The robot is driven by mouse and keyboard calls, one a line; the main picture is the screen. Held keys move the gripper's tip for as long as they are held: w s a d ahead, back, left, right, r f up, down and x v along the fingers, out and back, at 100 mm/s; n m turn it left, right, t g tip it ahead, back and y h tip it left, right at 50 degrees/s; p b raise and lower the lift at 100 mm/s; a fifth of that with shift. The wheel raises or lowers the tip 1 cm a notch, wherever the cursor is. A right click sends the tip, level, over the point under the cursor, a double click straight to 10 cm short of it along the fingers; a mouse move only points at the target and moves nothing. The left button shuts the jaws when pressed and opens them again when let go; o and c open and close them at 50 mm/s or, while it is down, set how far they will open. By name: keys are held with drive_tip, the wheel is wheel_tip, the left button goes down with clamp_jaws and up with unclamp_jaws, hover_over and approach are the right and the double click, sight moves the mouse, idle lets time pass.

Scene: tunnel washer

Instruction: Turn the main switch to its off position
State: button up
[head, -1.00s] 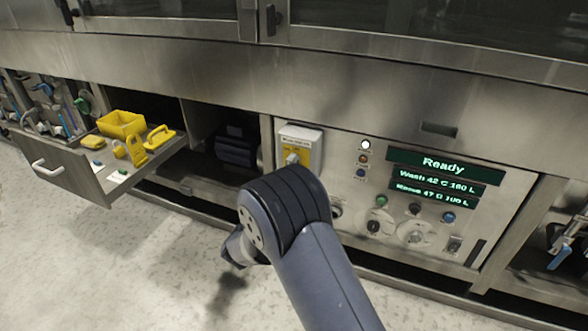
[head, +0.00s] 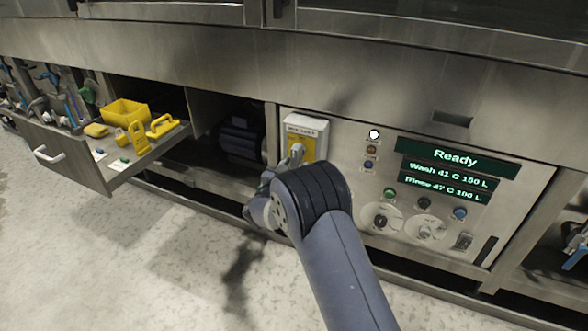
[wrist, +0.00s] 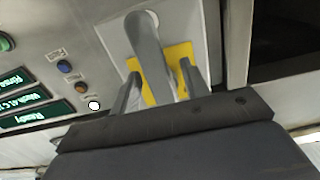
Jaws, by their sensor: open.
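The main switch (head: 297,151) is a grey handle on a yellow plate in a pale box, at the left end of the control panel. In the wrist view its grey handle (wrist: 148,50) stands out from the yellow plate (wrist: 178,58). My gripper (wrist: 160,85) is open, with one finger on each side of the handle's lower part in that view. I cannot tell whether the fingers touch it. In the head view my arm hides most of the gripper, and it sits just in front of the switch box.
The control panel (head: 520,185) has a lit display (head: 455,157) reading Ready, with lamps, buttons and knobs. An open drawer (head: 75,160) at the left holds yellow lockout items (head: 125,112). A dark open bay (head: 240,140) lies left of the switch.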

clamp_jaws()
idle(0.5)
